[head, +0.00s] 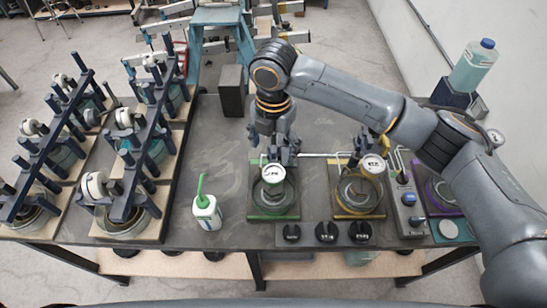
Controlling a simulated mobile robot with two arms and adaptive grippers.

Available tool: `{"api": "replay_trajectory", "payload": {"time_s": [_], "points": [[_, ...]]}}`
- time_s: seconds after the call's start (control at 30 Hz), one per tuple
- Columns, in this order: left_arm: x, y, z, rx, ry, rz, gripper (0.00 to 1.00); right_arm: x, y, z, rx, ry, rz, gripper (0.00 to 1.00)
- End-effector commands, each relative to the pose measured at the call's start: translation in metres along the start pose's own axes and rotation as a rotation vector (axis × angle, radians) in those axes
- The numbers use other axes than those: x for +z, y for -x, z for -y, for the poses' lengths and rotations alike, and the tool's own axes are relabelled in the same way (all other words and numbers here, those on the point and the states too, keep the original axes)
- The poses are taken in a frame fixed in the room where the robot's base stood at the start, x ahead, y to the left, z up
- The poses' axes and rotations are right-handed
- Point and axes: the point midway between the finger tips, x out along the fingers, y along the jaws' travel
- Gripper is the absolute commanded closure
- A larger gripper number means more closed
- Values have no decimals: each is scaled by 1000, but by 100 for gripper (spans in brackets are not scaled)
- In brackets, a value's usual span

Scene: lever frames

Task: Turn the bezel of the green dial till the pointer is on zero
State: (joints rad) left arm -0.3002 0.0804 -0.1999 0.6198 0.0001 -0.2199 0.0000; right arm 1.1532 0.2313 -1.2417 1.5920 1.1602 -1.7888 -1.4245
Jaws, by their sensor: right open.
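My right gripper (275,155) points down just behind the dial's far edge. It is open, with its fingers near the bezel; I cannot tell whether they touch it. My left gripper is not in view.
A yellow-marked dial (373,164) stands to the right. A white bottle with a green spout (206,213) stands to the left. Three black pieces (326,232) line the front edge. Dark racks (140,140) fill the left; a dark box (232,90) stands behind.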

Motion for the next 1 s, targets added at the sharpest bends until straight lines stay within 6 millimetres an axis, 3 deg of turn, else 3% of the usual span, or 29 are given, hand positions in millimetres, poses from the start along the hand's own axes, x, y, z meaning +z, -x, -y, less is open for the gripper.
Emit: {"api": "replay_trajectory", "payload": {"time_s": [0.1, 0.23, 0.73, 0.87, 1.0], "points": [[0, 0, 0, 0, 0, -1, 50, 0, 17, -1, 1, -1, 0, 23], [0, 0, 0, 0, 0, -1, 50, 0, 25, 0, -1, -1, 0, 23], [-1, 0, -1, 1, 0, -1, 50, 0, 26, 0, -1, -1, -1, 23], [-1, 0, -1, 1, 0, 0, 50, -6, 21, -1, 13, -16, -14, 23], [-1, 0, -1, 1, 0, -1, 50, -34, -2, -6, 89, -124, -72, 23]]}}
